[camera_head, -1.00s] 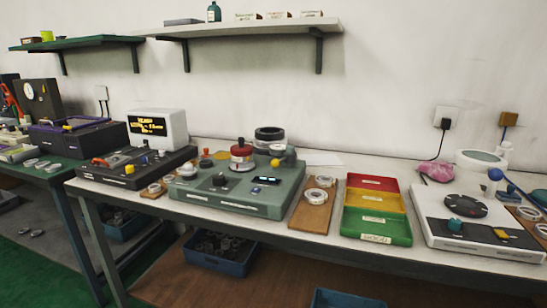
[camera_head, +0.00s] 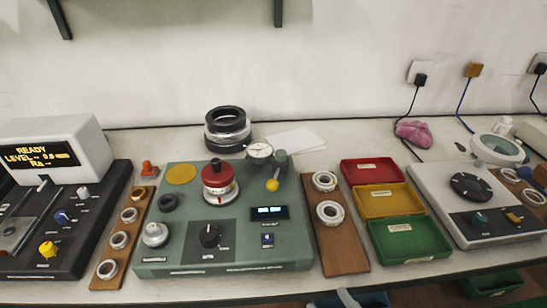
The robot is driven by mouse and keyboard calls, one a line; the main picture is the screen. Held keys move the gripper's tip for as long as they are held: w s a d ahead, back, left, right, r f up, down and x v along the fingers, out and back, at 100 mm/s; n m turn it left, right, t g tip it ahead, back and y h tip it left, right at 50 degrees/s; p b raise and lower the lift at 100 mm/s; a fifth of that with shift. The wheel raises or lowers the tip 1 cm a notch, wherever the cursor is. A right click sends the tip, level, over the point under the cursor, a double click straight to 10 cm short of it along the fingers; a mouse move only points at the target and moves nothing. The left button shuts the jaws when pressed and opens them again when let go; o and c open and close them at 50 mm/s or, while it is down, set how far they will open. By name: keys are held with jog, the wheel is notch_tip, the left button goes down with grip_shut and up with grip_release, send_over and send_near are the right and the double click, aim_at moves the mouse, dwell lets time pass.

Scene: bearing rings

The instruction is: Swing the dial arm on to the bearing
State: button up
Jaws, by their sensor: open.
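The green bearing tester (camera_head: 290,225) stands on the table in the middle of the view. A round white-faced dial (camera_head: 259,150) is at its back, beside a grey-green post (camera_head: 280,158). A lever with a yellow ball (camera_head: 272,184) is just in front of the post. Left of the dial is a red-topped round stack (camera_head: 217,172) with a pale, marked ring below. I cannot tell whether a bearing is under the red top. The dial is apart from this stack, to its right and behind. My gripper is not in view.
A wooden board with bearing rings (camera_head: 329,212) and red, yellow and green trays (camera_head: 410,240) are to the right. Another ring board (camera_head: 105,270) is at left. Dark rings (camera_head: 227,128) are stacked behind the tester. A display unit (camera_head: 60,150) stands far left.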

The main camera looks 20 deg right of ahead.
jog(key=m+g+p, duration=0.1)
jog(key=p, duration=1)
send_near(275, 187)
notch_tip(275, 187, up, 5)
jog(key=a, duration=0.2)
jog(key=w+f+m+g+p, duration=0.1)
jog(key=w+d+f+m+g+h, duration=0.1)
jog(key=w+f, duration=0.1)
jog(key=shift+d+f+g+p, duration=0.1)
jog(key=shift+f+g+p, duration=0.1)
jog(key=shift+g+p, duration=0.15)
jog(key=x, duration=0.7)
jog(key=shift+w+f+p, duration=0.15)
jog(key=shift+w+p, duration=0.05)
jog(key=shift+p, duration=0.2)
grip_shut()
